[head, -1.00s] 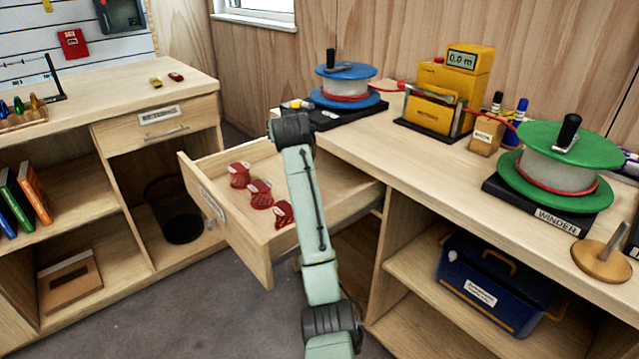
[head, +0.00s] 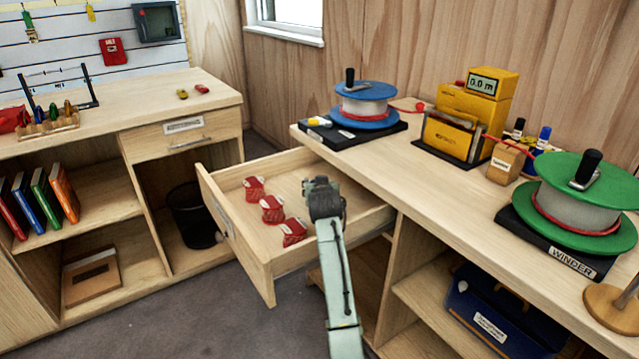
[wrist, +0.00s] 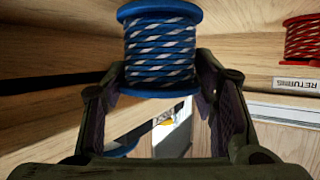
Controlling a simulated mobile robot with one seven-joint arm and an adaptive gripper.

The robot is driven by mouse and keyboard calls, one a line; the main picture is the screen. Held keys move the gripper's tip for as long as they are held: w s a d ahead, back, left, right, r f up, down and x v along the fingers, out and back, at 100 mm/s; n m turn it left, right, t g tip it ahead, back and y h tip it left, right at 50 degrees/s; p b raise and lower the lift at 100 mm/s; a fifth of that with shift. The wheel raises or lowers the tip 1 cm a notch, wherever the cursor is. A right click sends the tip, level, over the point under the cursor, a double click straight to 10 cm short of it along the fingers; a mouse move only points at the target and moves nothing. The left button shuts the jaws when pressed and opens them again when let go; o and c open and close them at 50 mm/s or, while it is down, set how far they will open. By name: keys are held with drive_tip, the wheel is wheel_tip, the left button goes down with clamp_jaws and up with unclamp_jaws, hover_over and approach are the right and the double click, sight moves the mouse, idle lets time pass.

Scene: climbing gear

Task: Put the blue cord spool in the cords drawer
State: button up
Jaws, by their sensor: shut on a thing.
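The blue cord spool (wrist: 162,48) has blue flanges and blue-and-white patterned cord. It shows upright in the wrist view, between the two fingers of my gripper (wrist: 160,78), which is shut on it. In the head view my gripper (head: 323,198) is over the right part of the open drawer (head: 236,232); its fingers and the spool are hidden there. The drawer's front label is too oblique to read.
The bench to the right holds a blue-flanged reel (head: 364,105), a yellow meter (head: 470,115) and a green winder (head: 580,205). A closed drawer (head: 184,137) is in the left bench. The wrist view shows a red spool (wrist: 303,40) near a "RETURNS" label.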

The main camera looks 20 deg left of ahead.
drive_tip(key=shift+f, duration=0.35)
drive_tip(key=shift+w+a+r+p, duration=0.1)
drive_tip(key=shift+w+a+p, duration=0.2)
drive_tip(key=shift+w, duration=0.4)
drive_tip(key=p+x, duration=0.1)
drive_tip(key=x, duration=0.1)
drive_tip(key=shift+w, duration=0.35)
drive_tip(key=shift+f, duration=0.3)
drive_tip(key=shift+f, duration=0.1)
drive_tip(key=o, duration=1.2)
drive_tip(key=shift+s, duration=0.1)
drive_tip(key=b+v, duration=0.1)
drive_tip(key=v, duration=0.6)
drive_tip(key=shift+s, duration=0.2)
